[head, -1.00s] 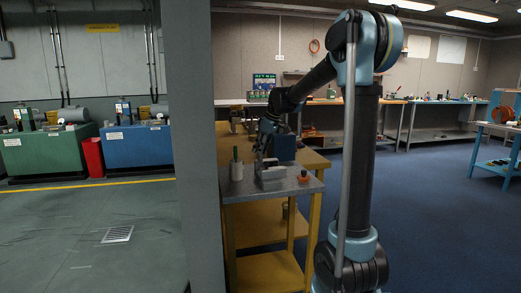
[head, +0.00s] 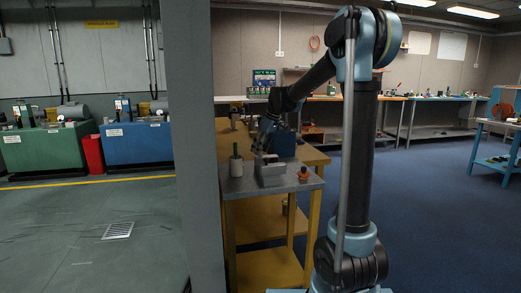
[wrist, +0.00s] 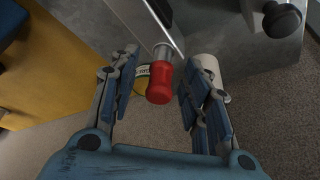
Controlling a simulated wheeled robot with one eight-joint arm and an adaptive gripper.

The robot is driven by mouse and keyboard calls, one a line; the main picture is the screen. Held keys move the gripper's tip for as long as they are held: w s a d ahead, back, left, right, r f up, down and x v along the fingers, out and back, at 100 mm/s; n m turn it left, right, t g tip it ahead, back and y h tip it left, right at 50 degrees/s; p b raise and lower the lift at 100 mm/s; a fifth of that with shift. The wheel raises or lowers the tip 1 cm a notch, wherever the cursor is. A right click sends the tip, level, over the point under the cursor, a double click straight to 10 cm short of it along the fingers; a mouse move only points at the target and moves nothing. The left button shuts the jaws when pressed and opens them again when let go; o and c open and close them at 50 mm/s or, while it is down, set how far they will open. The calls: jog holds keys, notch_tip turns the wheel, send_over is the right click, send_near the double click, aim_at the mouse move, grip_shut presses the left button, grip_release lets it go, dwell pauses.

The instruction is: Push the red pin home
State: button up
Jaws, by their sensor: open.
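The red pin (wrist: 160,84) shows in the wrist view as a red head on a short grey shank. The shank runs up to the edge of a grey metal block (wrist: 150,25), and a length of it is exposed. My gripper (wrist: 160,66) is open, with one finger on each side of the red head and gaps between. No grip on the pin shows. In the head view my gripper (head: 261,146) hangs just above the grey fixture (head: 270,172) on the small bench. The pin cannot be made out there.
A black knob (wrist: 282,18) shows in the wrist view. A grey pillar (head: 199,150) stands left of the bench. Blue floor to the right is open.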

jog(key=v, duration=1.2)
jog(key=s+d+f+m+h, duration=0.1)
jog(key=s+d+f+m, duration=0.3)
jog(key=s+f, duration=0.5)
jog(key=s+d+f+m+h, duration=0.1)
jog(key=s+d+f+m, duration=0.3)
jog(key=s+d+f, duration=0.5)
jog(key=s+d+f+m+h, duration=0.1)
jog(key=s+d+f+m, duration=0.3)
jog(key=s+f, duration=0.5)
jog(key=s+d, duration=0.2)
jog(key=s, duration=0.9)
jog(key=shift+s+d+h, duration=0.2)
jog(key=shift+d+h, duration=0.15)
jog(key=shift+h, duration=0.05)
jog(key=shift+f, duration=0.1)
